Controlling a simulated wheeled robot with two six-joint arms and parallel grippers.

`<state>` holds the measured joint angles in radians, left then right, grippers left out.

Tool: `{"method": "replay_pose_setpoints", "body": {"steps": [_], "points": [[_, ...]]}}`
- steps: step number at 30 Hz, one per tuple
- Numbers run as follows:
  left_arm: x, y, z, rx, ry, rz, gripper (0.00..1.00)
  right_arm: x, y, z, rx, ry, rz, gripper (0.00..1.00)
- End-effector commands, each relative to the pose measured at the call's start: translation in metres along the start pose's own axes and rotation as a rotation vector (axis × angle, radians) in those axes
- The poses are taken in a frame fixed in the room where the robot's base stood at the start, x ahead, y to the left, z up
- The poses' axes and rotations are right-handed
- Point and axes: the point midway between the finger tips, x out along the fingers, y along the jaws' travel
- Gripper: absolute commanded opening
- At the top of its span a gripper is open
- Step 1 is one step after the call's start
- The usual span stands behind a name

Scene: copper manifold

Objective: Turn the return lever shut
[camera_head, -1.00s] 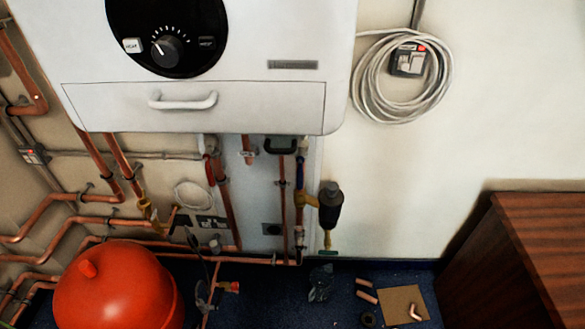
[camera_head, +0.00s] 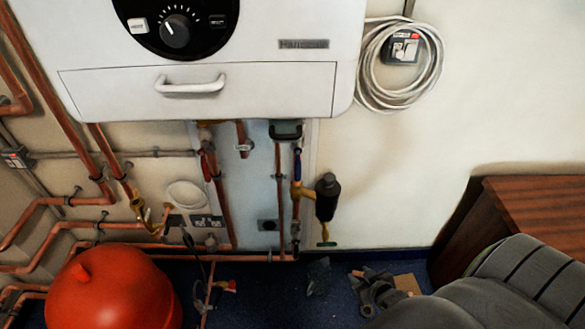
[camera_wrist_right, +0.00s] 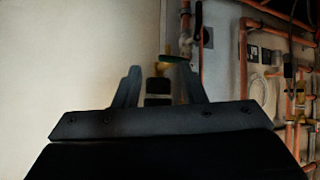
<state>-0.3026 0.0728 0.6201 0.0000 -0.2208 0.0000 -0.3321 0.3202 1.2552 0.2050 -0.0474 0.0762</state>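A lever with a blue handle (camera_head: 297,165) stands along the copper pipe under the white boiler. A lever with a red handle (camera_head: 204,165) is on a pipe further left. No label shows which one is the return lever. A black cylinder (camera_head: 327,197) hangs on a brass fitting right of the blue handle, with a small green handle (camera_head: 326,244) below it.
The boiler (camera_head: 205,86) overhangs the pipes. A red round tank (camera_head: 112,290) stands at lower left, and a wooden cabinet (camera_head: 545,210) at right. A cable coil (camera_head: 400,65) hangs on the wall. The wall right of the black cylinder is bare.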

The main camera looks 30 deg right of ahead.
Motion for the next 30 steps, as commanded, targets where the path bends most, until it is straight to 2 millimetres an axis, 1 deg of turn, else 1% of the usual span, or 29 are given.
{"method": "replay_pose_setpoints", "body": {"steps": [1,2,3,5,6,9,12,15,17,19,23,30], "points": [[0.006,0.000,-0.003,0.001,0.005,0.000,0.36,0.000,0.005,-0.042,-0.002,0.103,-0.017,0.37],[0.007,0.000,-0.004,0.001,0.007,0.000,0.36,-0.003,0.005,-0.066,0.003,0.161,-0.030,0.37],[0.009,0.000,-0.004,0.001,0.009,-0.001,0.36,-0.008,0.005,-0.097,0.006,0.233,-0.049,0.37],[0.012,0.000,-0.006,0.002,0.011,-0.002,0.36,-0.019,0.002,-0.139,0.011,0.335,-0.082,0.37],[0.014,-0.001,-0.006,0.002,0.012,-0.002,0.36,-0.028,-0.001,-0.165,0.014,0.396,-0.105,0.37],[0.017,-0.002,-0.007,0.003,0.013,-0.004,0.36,-0.051,-0.010,-0.215,0.022,0.522,-0.161,0.37],[0.019,-0.003,-0.006,0.004,0.013,-0.005,0.36,-0.071,-0.019,-0.248,0.027,0.606,-0.207,0.37],[0.020,-0.003,-0.006,0.004,0.012,-0.006,0.36,-0.084,-0.024,-0.266,0.030,0.654,-0.235,0.37],[0.021,-0.003,-0.005,0.004,0.011,-0.006,0.36,-0.087,-0.026,-0.272,0.032,0.669,-0.244,0.37],[0.022,-0.003,-0.004,0.004,0.010,-0.006,0.36,-0.085,-0.028,-0.277,0.033,0.676,-0.248,0.37],[0.028,-0.003,-0.001,0.004,0.006,-0.007,0.36,-0.072,-0.032,-0.287,0.033,0.678,-0.249,0.37],[0.048,-0.002,0.004,0.003,0.001,-0.007,0.36,-0.035,-0.042,-0.313,0.033,0.678,-0.247,0.37]]}}
